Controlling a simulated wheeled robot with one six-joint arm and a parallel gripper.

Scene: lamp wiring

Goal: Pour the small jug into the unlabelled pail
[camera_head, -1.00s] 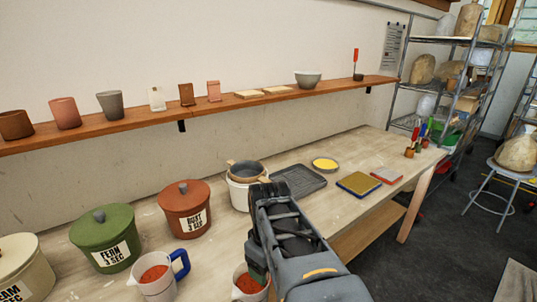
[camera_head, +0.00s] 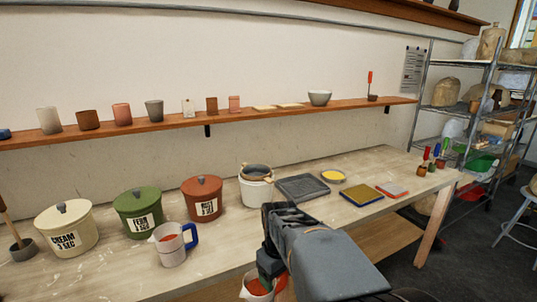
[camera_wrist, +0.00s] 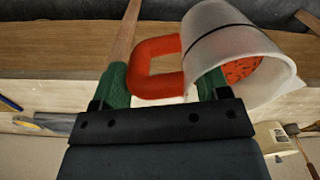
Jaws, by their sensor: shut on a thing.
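My gripper (camera_head: 265,272) is shut on the orange handle (camera_wrist: 155,68) of a small white jug (camera_head: 254,292), held in front of the table's front edge. The jug (camera_wrist: 225,50) has speckled red glaze inside; its lower part is cut off in the head view. The white unlabelled pail (camera_head: 256,192) stands on the table beyond my gripper, right of the brown-red pail. A grey bowl or sieve with a wooden rim (camera_head: 256,171) sits on its top, hiding its inside. The pail is apart from the jug.
A blue-handled jug (camera_head: 172,246) of red glaze stands on the table (camera_head: 110,280). Lidded pails in cream (camera_head: 66,232), green (camera_head: 138,216) and brown-red (camera_head: 203,200) line the back. A grey tray (camera_head: 302,188) lies right of the white pail. A shelf (camera_head: 170,124) runs above.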

